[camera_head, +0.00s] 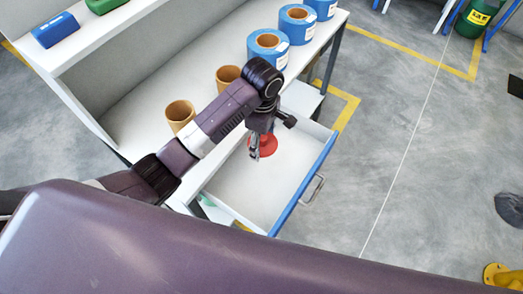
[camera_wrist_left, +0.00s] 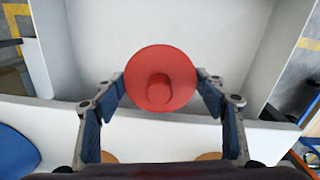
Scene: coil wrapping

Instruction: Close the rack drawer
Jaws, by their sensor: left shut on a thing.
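The rack drawer (camera_head: 284,190) is pulled out from under the white bench, with a blue front edge and a metal handle (camera_head: 314,189) on its outer side. Its white inside looks otherwise bare. My left gripper (camera_head: 256,152) is over the drawer, pointing down. It is shut on a round red object (camera_head: 267,146) with a short knob. In the left wrist view the red object (camera_wrist_left: 160,68) sits between the two fingertips, with the pale drawer floor (camera_wrist_left: 215,25) behind it. I cannot tell whether the object touches the floor. My right gripper is not in view.
The white bench (camera_head: 150,72) carries several blue-wrapped coils (camera_head: 268,48) and two brown cardboard tubes (camera_head: 180,114). Grey floor (camera_head: 400,160) beyond the drawer handle is clear, with yellow lines.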

